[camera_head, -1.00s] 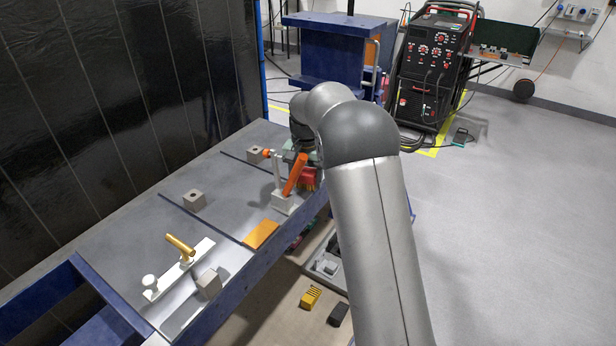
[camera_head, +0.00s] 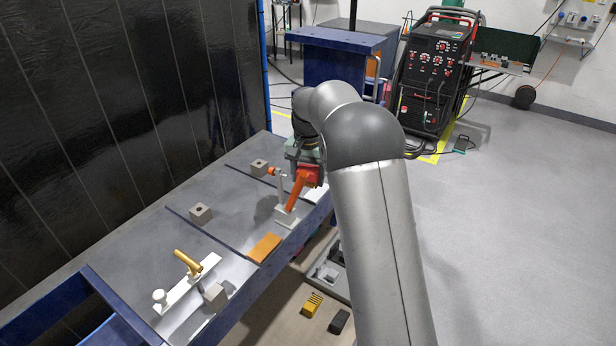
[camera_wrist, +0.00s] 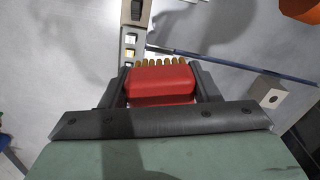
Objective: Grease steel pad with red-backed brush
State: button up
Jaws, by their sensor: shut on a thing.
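My gripper (camera_wrist: 162,82) is shut on the red-backed brush (camera_wrist: 160,84), with a finger on each side of the red back. Its yellowish bristles (camera_wrist: 165,64) point away from the palm. In the head view, the red brush (camera_head: 311,173) is at the end of my arm, above the far part of the bench near an orange lever (camera_head: 297,194). A pale, metal-looking plate (camera_head: 316,194) lies just beyond the lever, partly hidden by my arm. I cannot tell for sure whether it is the steel pad. The bristles appear clear of any surface in the wrist view.
The lever's pale fixture (camera_head: 285,215) stands close to my gripper. An orange plate (camera_head: 264,248), a brass-coloured handle (camera_head: 188,262) and grey blocks (camera_head: 201,213) sit nearer on the bench. Raised dark strips (camera_head: 207,235) divide the grey bench top. A blue-topped stand (camera_head: 335,40) is behind.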

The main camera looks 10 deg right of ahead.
aim_at(308, 169)
jog(key=shift+r+p, duration=0.7)
jog(key=shift+r, duration=0.8)
jog(key=shift+d, duration=0.1)
